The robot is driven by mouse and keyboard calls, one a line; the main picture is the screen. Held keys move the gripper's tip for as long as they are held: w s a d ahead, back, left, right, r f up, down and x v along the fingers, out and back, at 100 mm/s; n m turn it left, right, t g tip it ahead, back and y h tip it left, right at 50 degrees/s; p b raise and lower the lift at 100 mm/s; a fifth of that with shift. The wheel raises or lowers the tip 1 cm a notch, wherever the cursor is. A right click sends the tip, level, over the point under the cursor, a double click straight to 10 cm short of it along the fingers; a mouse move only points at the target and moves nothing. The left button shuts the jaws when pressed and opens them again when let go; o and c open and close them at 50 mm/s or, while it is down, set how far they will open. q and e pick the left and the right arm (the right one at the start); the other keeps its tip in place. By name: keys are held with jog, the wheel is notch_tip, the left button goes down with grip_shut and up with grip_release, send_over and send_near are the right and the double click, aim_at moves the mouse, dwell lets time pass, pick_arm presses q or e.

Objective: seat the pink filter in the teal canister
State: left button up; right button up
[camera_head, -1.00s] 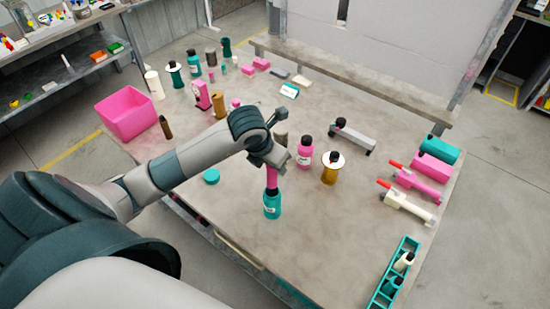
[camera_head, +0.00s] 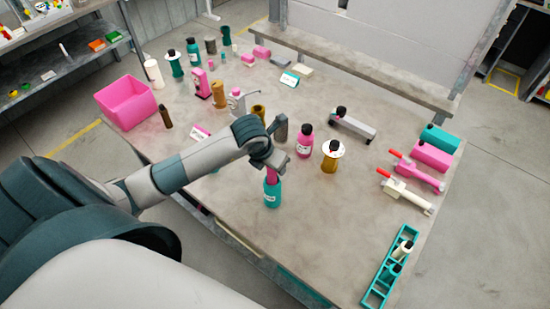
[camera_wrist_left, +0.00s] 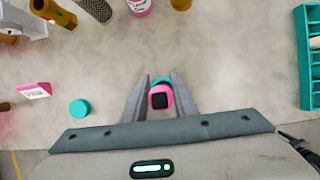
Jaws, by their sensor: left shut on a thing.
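My left gripper (camera_head: 270,161) is shut on the pink filter (camera_head: 272,174), just above the teal canister (camera_head: 272,193). The filter is upright, with its lower part down inside the canister's mouth; how deep it sits is hidden. In the left wrist view the two fingers (camera_wrist_left: 159,100) lie on either side of the filter (camera_wrist_left: 169,108), which has a dark square top. The teal rim of the canister (camera_wrist_left: 161,80) shows just behind it. The right gripper is not in view.
A teal round lid (camera_wrist_left: 79,108) lies on the table. A pink bottle (camera_head: 304,146) and an ochre filter with a white disc (camera_head: 330,163) stand to the right of the canister. A teal rack (camera_head: 373,293) is at the front right. The table between them is clear.

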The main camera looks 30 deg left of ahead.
aim_at(269, 177)
pick_arm(q)
jog(key=o, duration=1.1)
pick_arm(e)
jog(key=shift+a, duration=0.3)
pick_arm(q)
jog(key=shift+s+a, duration=0.15)
jog(key=shift+s, duration=1.85)
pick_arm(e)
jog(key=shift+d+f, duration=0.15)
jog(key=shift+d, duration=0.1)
